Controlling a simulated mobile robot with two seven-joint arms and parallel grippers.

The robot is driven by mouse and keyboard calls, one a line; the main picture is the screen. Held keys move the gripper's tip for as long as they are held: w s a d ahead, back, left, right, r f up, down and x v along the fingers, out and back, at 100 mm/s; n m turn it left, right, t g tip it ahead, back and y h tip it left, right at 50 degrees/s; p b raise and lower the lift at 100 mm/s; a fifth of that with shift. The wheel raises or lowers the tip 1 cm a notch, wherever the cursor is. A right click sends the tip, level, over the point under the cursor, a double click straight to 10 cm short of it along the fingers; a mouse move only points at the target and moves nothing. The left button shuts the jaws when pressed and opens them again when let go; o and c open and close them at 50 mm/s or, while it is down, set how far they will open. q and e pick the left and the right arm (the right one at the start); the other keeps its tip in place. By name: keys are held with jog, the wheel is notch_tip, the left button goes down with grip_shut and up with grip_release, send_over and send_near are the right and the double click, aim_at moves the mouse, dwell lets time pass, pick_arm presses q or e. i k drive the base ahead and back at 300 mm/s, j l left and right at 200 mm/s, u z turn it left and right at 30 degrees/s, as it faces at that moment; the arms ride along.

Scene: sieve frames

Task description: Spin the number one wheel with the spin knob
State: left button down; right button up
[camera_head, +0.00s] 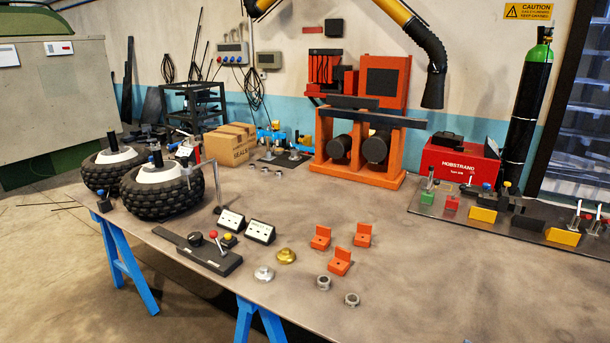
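Two black-tyred wheels with white hubs lie flat at the left end of the table: a rear one (115,170) and a nearer one (161,189). Each has a dark upright post at its hub, the rear post (112,142) and the nearer post (157,158). I cannot read any number on the wheels. A dark bar (186,245) in front carries a black knob (195,239), a red-topped lever (213,235) and a yellow-topped black part (227,238). I cannot tell which part is the spin knob. Neither of my grippers is in view.
Two small labelled blocks, left (231,221) and right (260,232), stand behind the bar. A bent metal rod (217,184) rises beside the nearer wheel. Gold (287,256) and silver (264,273) knobs and orange brackets (320,238) lie rightward. The table's front right is bare.

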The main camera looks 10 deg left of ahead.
aim_at(194, 238)
jog(key=i+j, duration=0.35)
jog(key=i+j+u, duration=0.15)
jog(key=i, duration=0.3)
jog(key=i+j+u, duration=0.2)
jog(key=i, duration=0.2)
jog(key=u, duration=1.8)
